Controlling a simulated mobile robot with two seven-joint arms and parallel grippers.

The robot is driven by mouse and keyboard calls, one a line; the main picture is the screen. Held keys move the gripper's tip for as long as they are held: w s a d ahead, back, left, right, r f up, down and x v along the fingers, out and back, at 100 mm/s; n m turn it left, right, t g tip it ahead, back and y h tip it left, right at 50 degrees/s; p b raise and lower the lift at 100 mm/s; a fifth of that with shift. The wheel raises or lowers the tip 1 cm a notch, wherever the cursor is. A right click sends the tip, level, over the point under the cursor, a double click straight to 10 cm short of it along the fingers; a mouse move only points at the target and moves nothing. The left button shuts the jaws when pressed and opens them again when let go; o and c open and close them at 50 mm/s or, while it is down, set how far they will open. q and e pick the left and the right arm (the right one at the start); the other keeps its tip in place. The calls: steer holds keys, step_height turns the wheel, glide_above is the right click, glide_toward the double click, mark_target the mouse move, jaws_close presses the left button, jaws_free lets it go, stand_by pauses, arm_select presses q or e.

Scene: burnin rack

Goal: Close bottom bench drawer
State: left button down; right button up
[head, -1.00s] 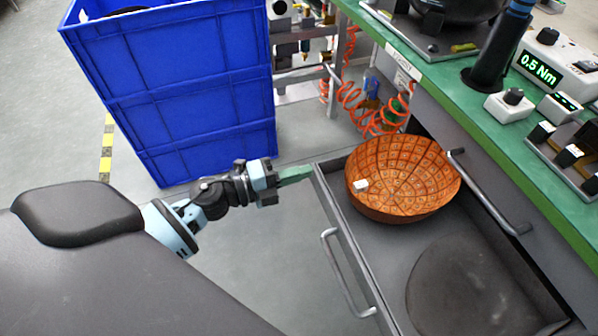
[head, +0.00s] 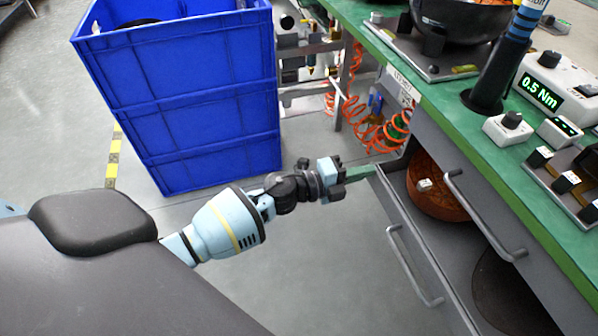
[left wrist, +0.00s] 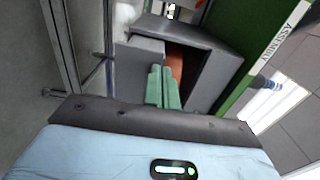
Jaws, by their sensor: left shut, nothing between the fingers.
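The bottom bench drawer (head: 436,268) is grey with a bar handle and stands partly pulled out under the green bench. An orange patterned bowl (head: 436,189) and a dark round disc (head: 508,292) are inside, partly hidden by the bench. A small white block (head: 424,184) shows at the bowl. My left gripper (head: 364,170) is shut and empty, its green fingers at the far front corner of the drawer, seemingly touching it. In the left wrist view the shut green fingers (left wrist: 163,88) lie against the grey drawer (left wrist: 140,68). My right gripper is not in view.
Blue stacked crates (head: 182,100) stand left of the bench on the floor. A closed upper drawer with a handle (head: 480,215) sits above. Orange coiled hoses (head: 375,135) hang behind. A torque unit (head: 550,85) and small devices stand on the green benchtop (head: 450,115).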

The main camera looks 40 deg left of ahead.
mark_target(391, 164)
arm_select(q)
steer(key=b+x, duration=0.1)
steer(key=x, duration=0.5)
steer(key=shift+w, duration=0.1)
steer(key=shift+w+d, duration=0.45)
steer(key=shift+w, duration=0.05)
steer(key=shift+r, duration=0.2)
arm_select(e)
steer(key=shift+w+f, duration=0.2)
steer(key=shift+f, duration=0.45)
arm_select(q)
steer(key=shift+w+r, duration=0.1)
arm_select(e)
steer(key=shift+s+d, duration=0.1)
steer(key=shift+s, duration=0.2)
arm_select(q)
steer(key=shift+a, duration=0.1)
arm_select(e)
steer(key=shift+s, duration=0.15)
